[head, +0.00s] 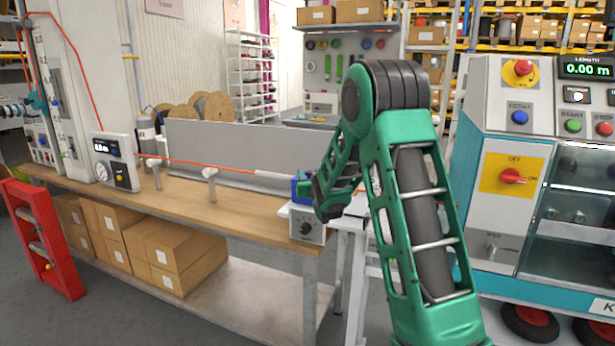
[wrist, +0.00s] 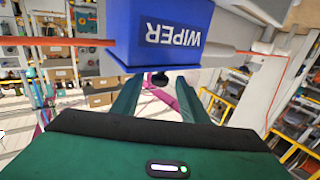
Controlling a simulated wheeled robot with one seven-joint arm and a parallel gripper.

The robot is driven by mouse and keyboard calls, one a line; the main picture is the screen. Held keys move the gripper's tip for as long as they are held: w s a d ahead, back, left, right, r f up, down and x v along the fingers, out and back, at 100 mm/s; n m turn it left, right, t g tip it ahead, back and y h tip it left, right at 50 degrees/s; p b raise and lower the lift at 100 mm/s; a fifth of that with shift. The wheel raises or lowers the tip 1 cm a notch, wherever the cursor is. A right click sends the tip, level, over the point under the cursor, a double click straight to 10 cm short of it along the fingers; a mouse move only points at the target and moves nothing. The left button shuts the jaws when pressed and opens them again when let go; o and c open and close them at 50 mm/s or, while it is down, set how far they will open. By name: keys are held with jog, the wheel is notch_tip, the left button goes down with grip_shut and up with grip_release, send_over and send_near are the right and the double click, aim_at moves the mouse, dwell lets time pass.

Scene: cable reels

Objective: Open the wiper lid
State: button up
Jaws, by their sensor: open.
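The blue wiper (head: 299,186) sits at the right end of the wooden bench, mostly hidden behind my gripper (head: 322,202) in the head view. In the wrist view the blue wiper (wrist: 165,28) fills the top middle, with its "WIPER" label upside down. An orange cable runs to it on both sides. Its blue edge lies close to my gripper (wrist: 157,82), whose two green fingers are apart with nothing between them. I cannot tell whether they touch the wiper. I see no gap at the lid, but its far side is hidden.
The wooden bench (head: 190,203) carries a gauge box (head: 117,161), cable guides and a grey panel (head: 225,145). A small box with a black knob (head: 305,228) is below the wiper. A control cabinet (head: 510,185) stands at right.

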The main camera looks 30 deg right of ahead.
jog(key=shift+x, duration=0.95)
grip_shut()
